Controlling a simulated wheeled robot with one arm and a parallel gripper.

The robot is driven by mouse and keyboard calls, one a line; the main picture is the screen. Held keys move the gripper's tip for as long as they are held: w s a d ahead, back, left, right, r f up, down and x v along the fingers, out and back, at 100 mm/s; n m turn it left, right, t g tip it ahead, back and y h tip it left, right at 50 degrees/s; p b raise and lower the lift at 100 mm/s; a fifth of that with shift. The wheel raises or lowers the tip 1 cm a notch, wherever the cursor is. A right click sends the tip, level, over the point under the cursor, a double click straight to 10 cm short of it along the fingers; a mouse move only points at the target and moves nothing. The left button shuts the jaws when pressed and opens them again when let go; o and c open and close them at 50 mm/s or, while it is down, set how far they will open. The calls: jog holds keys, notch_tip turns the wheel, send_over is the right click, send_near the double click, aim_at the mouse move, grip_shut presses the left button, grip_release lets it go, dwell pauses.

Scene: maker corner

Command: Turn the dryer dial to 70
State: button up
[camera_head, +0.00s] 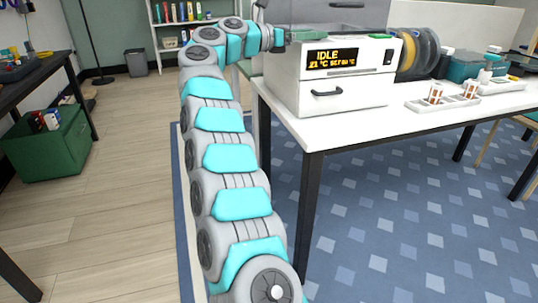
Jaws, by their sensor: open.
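The dryer (345,88) is a white box on the near left corner of a white table. Its black display (332,59) reads IDLE, 21 °C, SET 60 °C in yellow. A small dark control (388,57) sits right of the display; I cannot tell whether it is a switch or the dial. No other dial shows clearly. My gripper (284,37) is at the dryer's upper left front edge, left of and above the display. It is open, small in view, and nothing shows between its fingers. I cannot tell whether it touches the dryer.
Filament spools (418,53) stand right of the dryer. A white tray (444,102) with small cups and a teal toolbox (470,66) are farther right on the table (340,130). A green crate (48,146) is on the floor at left. Wooden floor between is clear.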

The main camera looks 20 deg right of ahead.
jog(key=shift+s+d+f+n+t+b, duration=0.1)
jog(key=shift+s+n+t+b, duration=0.1)
jog(key=shift+n+t+b, duration=1.25)
jog(key=shift+m+y+b, duration=0.35)
jog(key=shift+y+b, duration=0.05)
jog(key=shift+b, duration=0.65)
